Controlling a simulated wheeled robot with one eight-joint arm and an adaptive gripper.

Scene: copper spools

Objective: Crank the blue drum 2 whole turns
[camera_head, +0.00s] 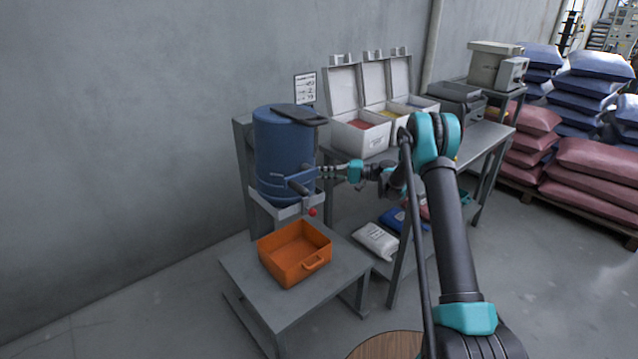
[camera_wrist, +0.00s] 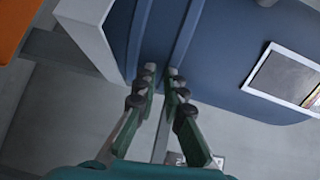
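The blue drum (camera_head: 284,150) stands upright on a grey stand, with a dark lid piece (camera_head: 297,114) on top. A dark handle (camera_head: 298,187) sticks out low on its front, and a red knob (camera_head: 312,212) shows just below. My gripper (camera_head: 321,172) is at the drum's right side, close to the handle. In the wrist view the drum (camera_wrist: 225,50) fills the top. My gripper's fingers (camera_wrist: 160,76) are a little apart there, in front of the drum wall, with nothing seen held between them. Whether the fingertips touch the drum, I cannot tell.
An orange bin (camera_head: 293,255) sits on a low grey table (camera_head: 340,275) below the drum. Stacked sacks (camera_head: 600,165) stand far right.

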